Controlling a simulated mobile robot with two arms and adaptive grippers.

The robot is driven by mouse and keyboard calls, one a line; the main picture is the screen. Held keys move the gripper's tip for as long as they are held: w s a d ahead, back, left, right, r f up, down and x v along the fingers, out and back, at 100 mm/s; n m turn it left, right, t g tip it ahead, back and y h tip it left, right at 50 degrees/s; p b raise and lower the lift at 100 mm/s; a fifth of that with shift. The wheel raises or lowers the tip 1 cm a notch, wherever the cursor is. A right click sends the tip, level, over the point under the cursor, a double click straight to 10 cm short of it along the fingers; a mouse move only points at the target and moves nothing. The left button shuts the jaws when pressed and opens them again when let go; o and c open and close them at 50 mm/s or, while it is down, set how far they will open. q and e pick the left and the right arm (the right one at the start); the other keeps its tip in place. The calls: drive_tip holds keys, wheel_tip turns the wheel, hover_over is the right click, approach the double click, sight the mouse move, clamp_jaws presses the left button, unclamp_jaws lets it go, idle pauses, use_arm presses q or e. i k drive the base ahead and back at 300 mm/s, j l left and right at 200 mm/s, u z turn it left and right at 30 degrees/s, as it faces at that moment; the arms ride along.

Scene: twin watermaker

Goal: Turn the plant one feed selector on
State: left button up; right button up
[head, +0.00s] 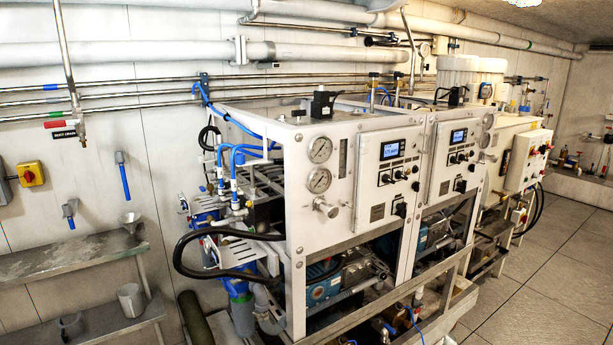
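The watermaker's white frame (316,240) stands in the middle of the head view with two control panels side by side. The nearer panel (378,208) has a lit blue display (391,150), a row of small black knobs (399,174) under it and a larger black switch (400,210) low on its right. The farther panel (442,183) has a similar display (458,136), knobs (461,158) and a black switch (460,186). Labels are too small to read, so I cannot tell which knob is the plant one feed selector or its position. Neither gripper is in view.
Two round gauges (319,149) and a metal knob (327,208) sit left of the nearer panel. Black hoses (178,255) bulge from the frame's left side. Steel shelves (72,257) stand at left. Clear tiled floor (545,285) lies at right.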

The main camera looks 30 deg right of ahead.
sight(386, 178)
drive_tip(key=l+z, duration=0.1)
drive_tip(key=z, duration=1.15)
drive_tip(key=k+l, duration=0.05)
